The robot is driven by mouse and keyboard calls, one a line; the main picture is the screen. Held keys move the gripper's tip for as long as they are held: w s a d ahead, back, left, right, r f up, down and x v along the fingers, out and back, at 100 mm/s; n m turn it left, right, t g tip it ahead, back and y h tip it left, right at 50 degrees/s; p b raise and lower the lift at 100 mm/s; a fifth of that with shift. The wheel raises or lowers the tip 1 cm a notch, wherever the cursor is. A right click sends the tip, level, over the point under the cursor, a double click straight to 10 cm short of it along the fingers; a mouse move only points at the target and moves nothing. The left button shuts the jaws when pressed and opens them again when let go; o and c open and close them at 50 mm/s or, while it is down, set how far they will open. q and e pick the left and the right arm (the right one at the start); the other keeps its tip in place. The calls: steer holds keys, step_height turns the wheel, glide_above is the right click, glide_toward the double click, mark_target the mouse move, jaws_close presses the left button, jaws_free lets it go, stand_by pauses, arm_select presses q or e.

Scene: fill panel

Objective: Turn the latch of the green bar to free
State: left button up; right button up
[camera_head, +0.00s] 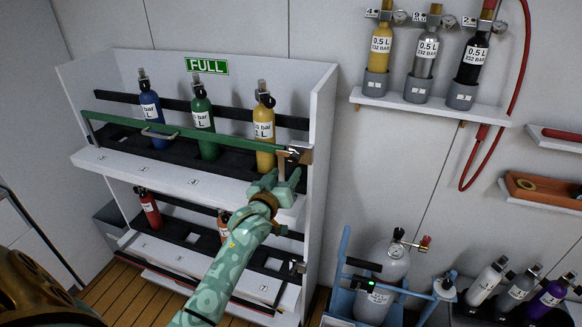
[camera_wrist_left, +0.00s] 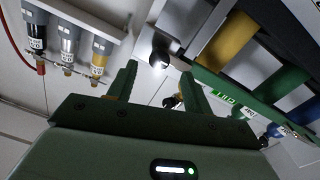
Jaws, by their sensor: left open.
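The green bar (camera_head: 200,138) runs across the upper shelf of the white rack, in front of the blue, green and yellow cylinders. Its latch (camera_head: 298,153) is a metal piece at the bar's right end, on the rack's side post. My left gripper (camera_head: 278,186) is just below the latch, with its fingers pointing up toward it. In the left wrist view the gripper (camera_wrist_left: 160,92) is open and nothing is between its fingers. The green bar (camera_wrist_left: 228,88) shows to the right, and a bright metal part, likely the latch (camera_wrist_left: 161,52), shows beyond the fingertips. I cannot tell whether they touch.
The rack's lower shelf holds red and orange cylinders (camera_head: 149,208) behind a dark bar. A wall shelf (camera_head: 430,108) with several cylinders and a red hose is at upper right. A blue trolley with a grey cylinder (camera_head: 380,285) stands at lower right.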

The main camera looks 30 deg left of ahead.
mark_target(293, 162)
arm_select(q)
steer(key=w, duration=0.2)
steer(key=w+a, duration=0.1)
steer(key=w, duration=0.1)
steer(key=shift+w, duration=0.35)
steer(key=c, duration=1)
steer(key=shift+o, duration=0.2)
